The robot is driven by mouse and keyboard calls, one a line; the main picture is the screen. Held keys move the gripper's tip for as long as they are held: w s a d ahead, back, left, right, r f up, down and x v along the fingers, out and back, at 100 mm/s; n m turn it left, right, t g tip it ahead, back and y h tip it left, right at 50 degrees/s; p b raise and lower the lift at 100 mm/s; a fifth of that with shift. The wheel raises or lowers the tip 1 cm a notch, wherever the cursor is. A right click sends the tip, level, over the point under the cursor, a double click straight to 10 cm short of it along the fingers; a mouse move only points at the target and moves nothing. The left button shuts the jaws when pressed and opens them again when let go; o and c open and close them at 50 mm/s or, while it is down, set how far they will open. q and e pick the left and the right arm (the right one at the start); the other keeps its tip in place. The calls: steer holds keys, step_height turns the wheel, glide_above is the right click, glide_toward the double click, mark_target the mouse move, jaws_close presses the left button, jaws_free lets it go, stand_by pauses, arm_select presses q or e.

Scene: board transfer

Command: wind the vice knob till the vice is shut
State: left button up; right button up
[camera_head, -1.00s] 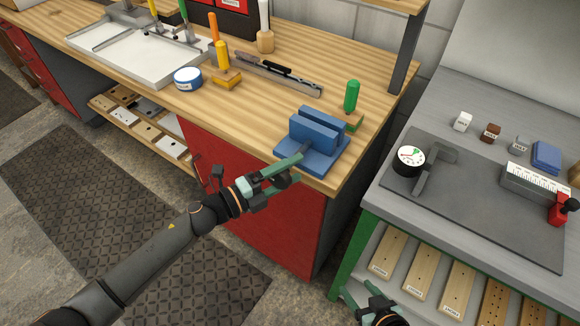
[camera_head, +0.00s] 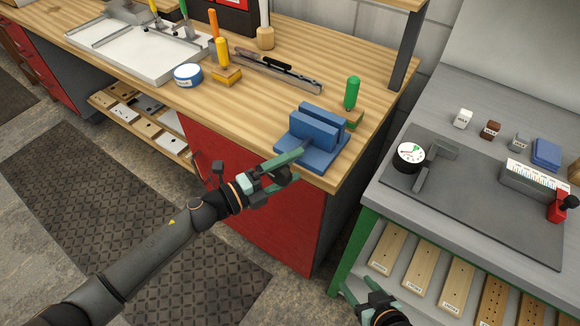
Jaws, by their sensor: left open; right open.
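The blue vice (camera_head: 317,130) sits near the front right corner of the wooden workbench. A gap shows between its two upright jaws. My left gripper (camera_head: 290,164) is at the vice's front, at the near edge of the bench, with its fingers apart. The vice knob is hidden behind or between the fingers, so I cannot tell whether they touch it. My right gripper (camera_head: 360,294) is low at the bottom of the view, in front of the grey table's shelf, open and empty.
A green-handled tool (camera_head: 352,93) stands just behind the vice. The grey table (camera_head: 470,235) on the right carries a dial gauge (camera_head: 411,156).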

arm_select(q)
steer(key=b+v, duration=0.1)
steer(key=v, duration=1.1)
steer(key=shift+a+b, duration=0.25)
steer(key=shift+b, duration=0.05)
steer(key=shift+s, duration=0.1)
